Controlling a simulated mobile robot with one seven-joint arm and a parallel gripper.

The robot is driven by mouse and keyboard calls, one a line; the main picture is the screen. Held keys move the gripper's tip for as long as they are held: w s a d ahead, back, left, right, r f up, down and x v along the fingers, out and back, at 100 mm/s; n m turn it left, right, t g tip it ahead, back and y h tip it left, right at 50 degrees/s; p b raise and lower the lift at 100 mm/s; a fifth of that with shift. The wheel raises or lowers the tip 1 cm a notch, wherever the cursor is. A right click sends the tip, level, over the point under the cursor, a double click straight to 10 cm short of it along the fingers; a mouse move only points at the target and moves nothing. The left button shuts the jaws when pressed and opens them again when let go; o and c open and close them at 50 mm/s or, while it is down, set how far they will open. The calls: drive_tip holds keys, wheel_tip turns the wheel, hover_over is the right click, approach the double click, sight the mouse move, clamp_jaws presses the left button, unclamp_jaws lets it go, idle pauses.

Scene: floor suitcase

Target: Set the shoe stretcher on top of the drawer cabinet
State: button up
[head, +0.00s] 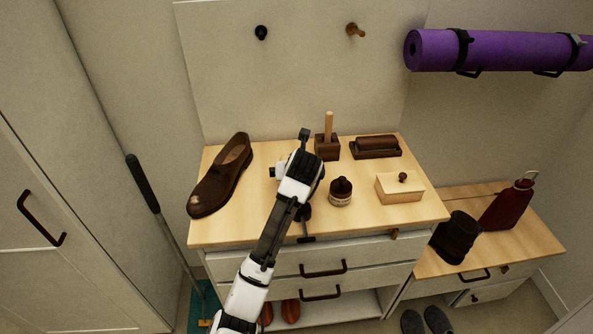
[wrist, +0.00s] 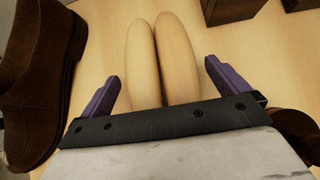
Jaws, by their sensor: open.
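The shoe stretcher (wrist: 165,55) shows in the wrist view as two pale wooden rounded halves side by side, lying over the light wood top of the drawer cabinet (head: 258,212). My gripper (wrist: 162,82) is open, with one purple finger on each side of the stretcher and a visible gap on both sides. In the head view my arm reaches over the cabinet top, and my gripper and wrist hide the stretcher there. Whether the stretcher's lower end rests on the top is hidden behind the gripper body in the wrist view.
A brown shoe (head: 222,175) stands left of my gripper. A dark jar (head: 340,192) is close on the right, with a wooden box (head: 400,188) beyond. A dark block with a handle (head: 327,146) and a brush (head: 376,147) stand behind. The front left top is clear.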

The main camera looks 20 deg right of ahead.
drive_tip(key=b+v, duration=0.1)
drive_tip(key=v, duration=1.1)
